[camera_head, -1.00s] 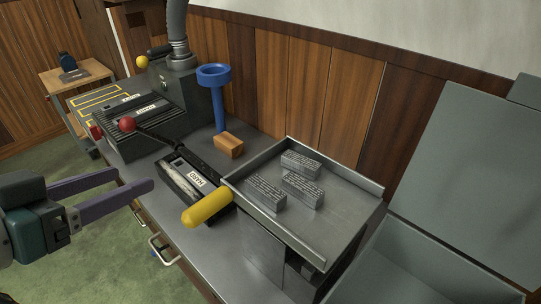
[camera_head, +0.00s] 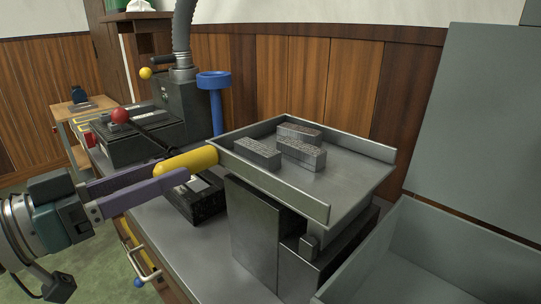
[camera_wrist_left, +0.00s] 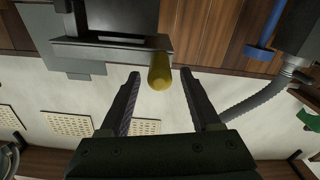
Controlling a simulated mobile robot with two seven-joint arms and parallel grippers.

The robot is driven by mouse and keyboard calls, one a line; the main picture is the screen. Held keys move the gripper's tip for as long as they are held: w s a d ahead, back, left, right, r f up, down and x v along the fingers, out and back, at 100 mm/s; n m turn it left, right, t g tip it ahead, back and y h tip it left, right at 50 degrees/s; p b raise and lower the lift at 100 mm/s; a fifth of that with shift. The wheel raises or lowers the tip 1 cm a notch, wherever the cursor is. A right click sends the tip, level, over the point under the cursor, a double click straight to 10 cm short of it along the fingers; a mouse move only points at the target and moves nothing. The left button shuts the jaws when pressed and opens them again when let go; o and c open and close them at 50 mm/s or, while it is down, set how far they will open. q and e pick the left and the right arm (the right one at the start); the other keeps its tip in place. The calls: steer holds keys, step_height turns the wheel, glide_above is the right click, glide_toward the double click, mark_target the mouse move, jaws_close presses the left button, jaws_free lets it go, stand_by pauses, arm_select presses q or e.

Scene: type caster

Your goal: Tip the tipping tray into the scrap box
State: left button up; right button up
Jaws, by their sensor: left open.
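The tipping tray (camera_head: 352,177) is a grey metal tray with low walls, upright on a dark stand, and it carries several engraved grey metal blocks (camera_head: 300,146). Its yellow handle (camera_head: 192,160) sticks out to the left. My left gripper (camera_head: 174,172) is open at the handle's outer end, its purple fingers level with it. The grey open scrap box (camera_head: 419,250) stands right of the tray. My right gripper is not in view.
A blue funnel-topped post (camera_head: 217,108) stands behind the handle. A dark machine with a red-knobbed lever (camera_head: 120,116) is at left on the bench (camera_head: 235,275). A tall grey panel (camera_head: 480,125) rises behind the scrap box.

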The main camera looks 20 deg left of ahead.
mark_target(214, 154)
arm_select(q)
steer(key=shift+x, duration=1.85)
steer(key=shift+c, duration=0.3)
jaws_close()
